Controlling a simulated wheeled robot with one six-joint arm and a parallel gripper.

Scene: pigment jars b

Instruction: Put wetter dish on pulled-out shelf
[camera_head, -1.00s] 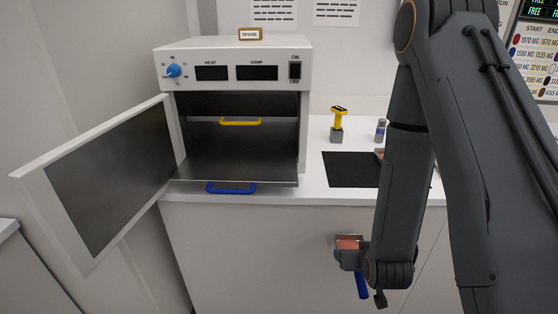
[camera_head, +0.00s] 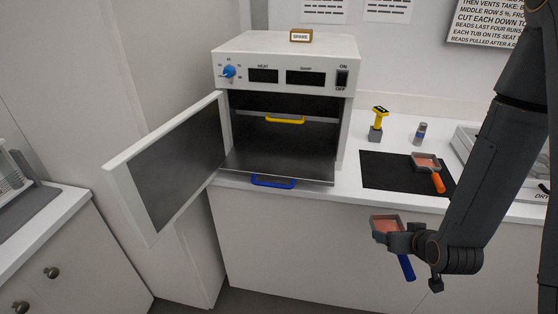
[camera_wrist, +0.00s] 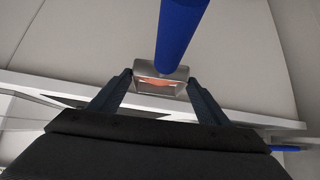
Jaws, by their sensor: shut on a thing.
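My gripper (camera_head: 399,240) is shut on a dish with a blue handle (camera_head: 385,226) and holds it in the air in front of the counter. The dish is a small square metal pan with pinkish contents; it also shows in the wrist view (camera_wrist: 160,80) between the fingertips. A similar dish with an orange handle (camera_head: 426,160) rests on the black mat (camera_head: 387,173). The lower shelf (camera_head: 282,167), with a blue handle (camera_head: 273,181), sticks out of the open oven and looks empty. I cannot tell from the pictures which dish is wetter.
The oven (camera_head: 285,62) has its door (camera_head: 178,163) swung open to the left. The upper shelf's yellow handle (camera_head: 285,121) sits back inside. A yellow-topped tool (camera_head: 378,122) and a small vial (camera_head: 419,133) stand behind the mat. Space before the shelf is clear.

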